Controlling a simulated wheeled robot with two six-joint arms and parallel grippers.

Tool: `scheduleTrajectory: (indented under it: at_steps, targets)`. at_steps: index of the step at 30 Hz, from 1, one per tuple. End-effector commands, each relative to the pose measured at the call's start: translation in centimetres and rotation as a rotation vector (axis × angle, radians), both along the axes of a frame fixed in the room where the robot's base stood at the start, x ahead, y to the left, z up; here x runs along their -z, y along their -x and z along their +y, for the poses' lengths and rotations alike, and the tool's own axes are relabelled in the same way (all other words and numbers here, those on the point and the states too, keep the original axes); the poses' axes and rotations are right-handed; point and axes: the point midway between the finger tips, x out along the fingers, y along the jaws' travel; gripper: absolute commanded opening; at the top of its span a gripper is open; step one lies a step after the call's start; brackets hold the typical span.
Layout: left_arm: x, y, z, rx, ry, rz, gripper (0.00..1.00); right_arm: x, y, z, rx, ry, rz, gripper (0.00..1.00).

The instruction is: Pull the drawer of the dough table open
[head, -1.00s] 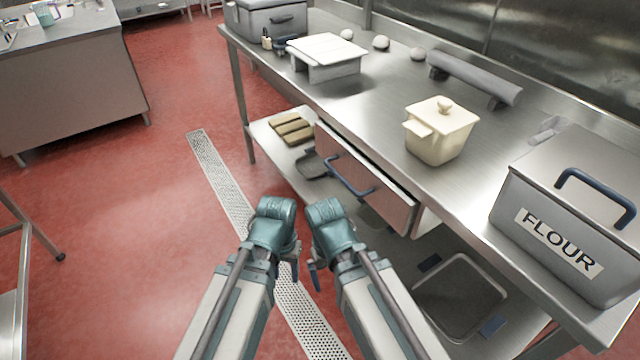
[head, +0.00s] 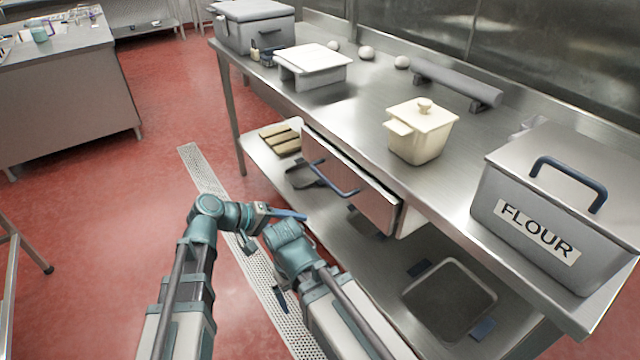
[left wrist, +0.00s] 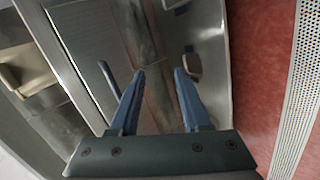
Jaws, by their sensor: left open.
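The dough table (head: 375,100) has a drawer (head: 375,192) under its near edge, with a flat front and a blue bar handle (head: 333,184).
On the tabletop are a cream lidded pot (head: 420,132), a flour bin (head: 555,205), a rolling pin (head: 457,82) and a white stand (head: 312,62). The lower shelf holds a tray (head: 450,298) and brown blocks (head: 281,138). Red floor with a drain strip (head: 205,172) lies open at left.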

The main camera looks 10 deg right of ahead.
Motion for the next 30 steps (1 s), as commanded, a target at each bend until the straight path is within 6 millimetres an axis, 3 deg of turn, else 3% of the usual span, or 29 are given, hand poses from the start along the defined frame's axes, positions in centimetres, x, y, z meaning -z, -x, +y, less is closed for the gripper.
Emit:
scheduleTrajectory:
  at_steps: [1, 3, 10, 16, 20, 30]
  targets:
    - [-1.1, -1.7, -0.1, -0.038, 0.081, 0.0, 0.47, 0.4, 0.0, 0.0, 0.0, 0.0, 0.0, 1.0]
    - [-2.9, -3.3, -0.1, -0.084, 0.184, 0.002, 0.47, 0.6, 0.0, 0.0, 0.0, 0.0, 0.0, 1.0]
    - [-6.2, -5.8, 0.4, -0.161, 0.361, 0.006, 0.47, 0.8, 0.0, 0.0, 0.0, 0.0, 0.0, 1.0]
    - [-6.4, -6.0, 0.2, -0.166, 0.376, 0.008, 0.47, 0.9, 0.0, 0.0, 0.0, 0.0, 0.0, 1.0]
    - [-6.0, -6.5, -1.0, -0.164, 0.375, 0.009, 0.47, 1.2, 0.0, 0.0, 0.0, 0.0, 0.0, 1.0]
    - [-4.6, -8.8, -7.2, -0.161, 0.374, 0.008, 0.47, 2.7, 0.0, 0.0, 0.0, 0.0, 0.0, 1.0]
